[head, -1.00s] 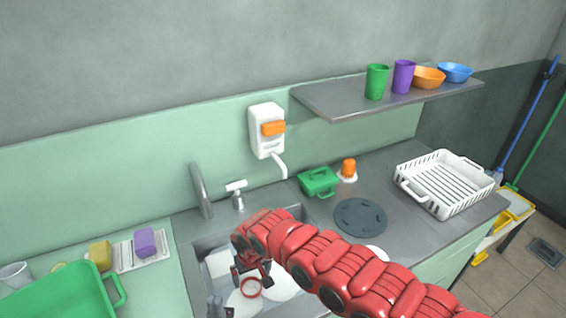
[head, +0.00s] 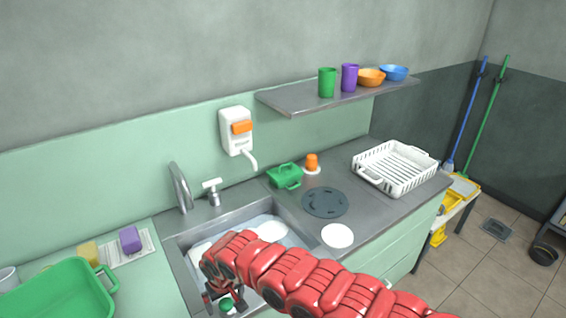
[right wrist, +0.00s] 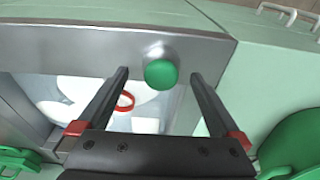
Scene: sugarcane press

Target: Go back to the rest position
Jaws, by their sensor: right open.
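My right arm reaches in from the lower right in the head view. My right gripper (head: 226,298) is low over the front of the sink (head: 172,262), partly hidden by the arm's red links. In the right wrist view the right gripper (right wrist: 160,78) is open, its two dark fingers apart on either side of a round green knob (right wrist: 160,73) at the metal sink edge. The knob (head: 227,305) also shows in the head view. I cannot tell whether the fingers touch it. My left gripper is not in view.
A red ring (right wrist: 125,102) and white dishes show in the sink. A white plate (head: 337,236) lies right of the sink, near a white rack (head: 395,168). A green tub (head: 62,292) stands at the left. A shelf (head: 300,97) hangs above.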

